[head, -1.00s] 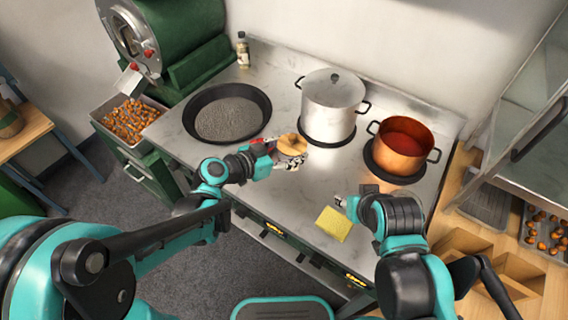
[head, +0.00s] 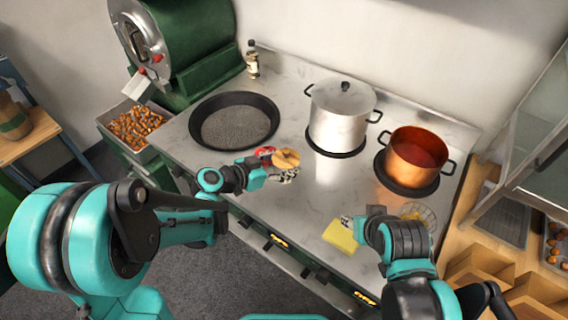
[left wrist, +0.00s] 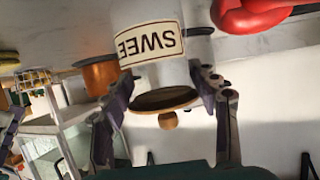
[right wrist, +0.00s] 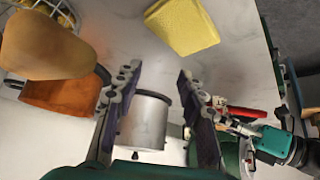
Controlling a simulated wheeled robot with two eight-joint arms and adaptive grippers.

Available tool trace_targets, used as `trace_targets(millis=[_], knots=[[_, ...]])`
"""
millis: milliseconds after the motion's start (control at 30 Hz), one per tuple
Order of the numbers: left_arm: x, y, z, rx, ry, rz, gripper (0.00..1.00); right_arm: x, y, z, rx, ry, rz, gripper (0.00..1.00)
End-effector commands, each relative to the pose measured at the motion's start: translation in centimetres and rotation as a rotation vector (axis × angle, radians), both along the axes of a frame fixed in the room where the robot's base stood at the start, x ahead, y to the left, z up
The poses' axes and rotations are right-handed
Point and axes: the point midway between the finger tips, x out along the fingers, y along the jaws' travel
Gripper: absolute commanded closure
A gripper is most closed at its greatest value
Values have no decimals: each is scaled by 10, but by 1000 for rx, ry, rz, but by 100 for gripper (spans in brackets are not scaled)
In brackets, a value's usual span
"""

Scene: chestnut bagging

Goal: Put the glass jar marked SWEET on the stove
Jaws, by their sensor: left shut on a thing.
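The glass jar marked SWEET (left wrist: 150,42) fills the middle of the left wrist view, its label upside down there. Its round wooden lid (left wrist: 165,100) sits between the fingers. My left gripper (head: 284,172) is shut on the jar at the stove's front, left of the steel pot; the lid (head: 286,158) shows in the head view. The stove (head: 290,215) is a pale steel top. Whether the jar's base touches it is hidden. My right gripper (right wrist: 150,95) is open and empty, over the stove's front right beside the yellow cloth (head: 341,236).
A dark pan (head: 197,128), a lidded steel pot (head: 336,125) and a copper pot (head: 410,160) stand along the stove. A red object (head: 265,151) lies beside the jar. The middle front is clear.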

Motion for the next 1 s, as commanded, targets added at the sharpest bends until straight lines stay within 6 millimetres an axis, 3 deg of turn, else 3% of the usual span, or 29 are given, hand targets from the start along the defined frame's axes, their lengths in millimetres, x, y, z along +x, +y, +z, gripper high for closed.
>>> trace_targets(millis=[33, 67, 133, 533, 1000], knots=[[0, 0, -3, -1, -1, 0, 77, 0, 0, -3, 0, 0, 0, 60], [0, 0, -3, 0, 0, 0, 37, 0, 0, -3, 0, 0, 0, 60], [0, 0, -2, 0, 0, 0, 19, 0, 0, -2, 0, 0, 0, 60], [0, 0, 3, 0, 0, 0, 19, 0, 0, 3, 0, 0, 0, 60], [-54, 68, 38, 0, 0, 5, 19, 0, 0, 31, 0, 0, 0, 60]])
